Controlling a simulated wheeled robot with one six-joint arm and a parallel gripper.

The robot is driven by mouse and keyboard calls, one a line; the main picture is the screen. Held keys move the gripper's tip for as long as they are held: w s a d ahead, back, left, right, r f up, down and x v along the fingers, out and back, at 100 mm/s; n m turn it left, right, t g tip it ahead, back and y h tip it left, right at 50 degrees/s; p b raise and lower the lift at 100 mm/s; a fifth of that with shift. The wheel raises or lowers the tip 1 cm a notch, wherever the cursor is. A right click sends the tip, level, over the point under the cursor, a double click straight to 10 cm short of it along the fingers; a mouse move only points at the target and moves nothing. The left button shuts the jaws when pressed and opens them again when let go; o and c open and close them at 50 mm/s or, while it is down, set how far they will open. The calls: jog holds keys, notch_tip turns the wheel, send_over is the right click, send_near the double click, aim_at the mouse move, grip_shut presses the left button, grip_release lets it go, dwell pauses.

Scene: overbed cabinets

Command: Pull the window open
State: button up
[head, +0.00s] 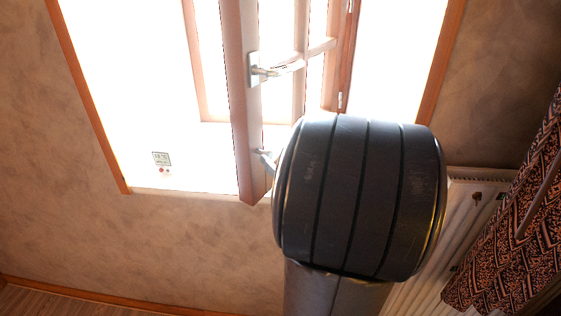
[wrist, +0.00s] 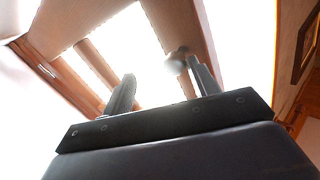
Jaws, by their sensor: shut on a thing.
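The window sash (head: 246,100) stands swung out from its frame, seen nearly edge-on in the head view. A silver lever handle (head: 258,72) is on its upper part. A smaller grey metal piece (head: 265,160) shows at its lower edge, partly hidden by my arm. In the wrist view my gripper (wrist: 160,67) has its two dark fingers apart, with a rounded grey handle end (wrist: 176,62) beside the right finger. The gripper is shut on the window handle, but glare blurs the contact. In the head view my arm hides most of the gripper.
The wooden window frame (head: 84,92) surrounds bright panes. A small thermometer sticker (head: 161,159) is on the left pane. A white radiator (head: 470,205) and a patterned curtain (head: 515,225) are at the right. The wall below left is clear.

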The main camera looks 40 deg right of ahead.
jog(key=shift+s+d+r, duration=0.1)
jog(key=shift+d+r, duration=0.05)
jog(key=shift+r, duration=0.1)
jog(key=s+a, duration=0.2)
jog(key=s, duration=0.8)
jog(key=shift+s+f, duration=0.2)
jog(key=shift+s, duration=0.05)
jog(key=shift+w, duration=0.15)
jog(key=shift+w+d, duration=0.15)
jog(key=shift+w, duration=0.85)
jog(key=shift+w+d, duration=0.2)
jog(key=shift+w, duration=0.75)
jog(key=shift+w+d, duration=0.15)
jog(key=shift+w, duration=0.85)
jog(key=shift+d, duration=0.1)
